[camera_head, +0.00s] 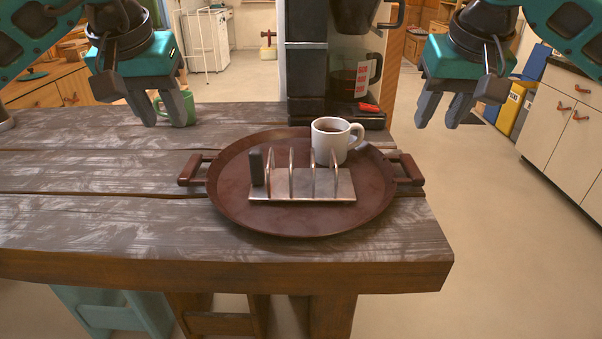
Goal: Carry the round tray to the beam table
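The round brown tray (230,205) lies flat near the right end of a grey weathered plank table (90,220). It has a handle on its left side (192,169) and one on its right side (409,169). On it stand a white mug (329,145) with dark liquid and a metal toast rack (310,186) holding one dark slice (257,168). My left gripper (163,110) is above the table, behind and left of the tray, its fingers apart and empty. My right gripper (441,112) is right of the tray, past the table's end, its fingers apart and empty.
A black coffee machine (307,75) with a glass pot stands behind the tray. A green mug (187,107) is by my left gripper. A red object (369,107) lies on the machine's base. White cabinets (566,135) stand at right; the floor (490,240) between is clear.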

